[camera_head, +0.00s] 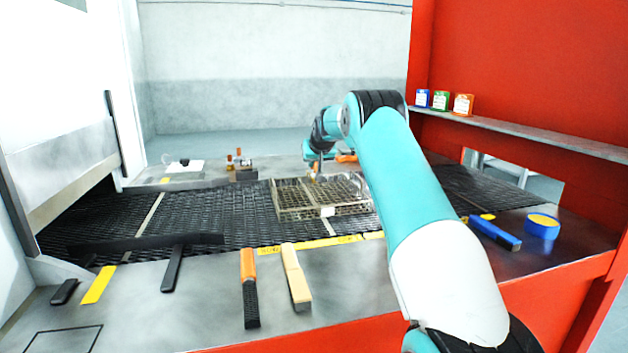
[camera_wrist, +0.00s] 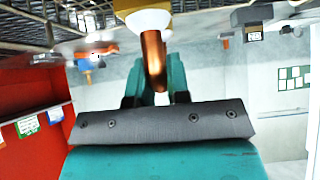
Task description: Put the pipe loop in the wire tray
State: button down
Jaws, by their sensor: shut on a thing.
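The wire tray (camera_head: 298,213) is a shallow wire basket standing on the dark mesh belt in the middle of the head view. My gripper (camera_head: 315,168) is over the tray's far part. In the wrist view, my gripper (camera_wrist: 154,90) is shut on the copper-coloured pipe loop (camera_wrist: 153,58), which sits between the teal fingers. A pale, yellowish piece lies at the loop's top end in that view. In the head view the loop is too small to make out clearly. I cannot tell whether it touches the tray.
An orange-handled brush (camera_head: 249,290) and a wooden-handled brush (camera_head: 296,278) lie on the front ledge. A blue tool (camera_head: 494,234) and a blue tape roll (camera_head: 542,228) lie to the right. Small boxes (camera_head: 440,101) stand on the shelf. The belt left of the tray is largely clear.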

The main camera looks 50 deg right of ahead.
jog(key=shift+f, duration=2.85)
jog(key=c, duration=1.1)
grip_release()
jog(key=shift+f, duration=0.15)
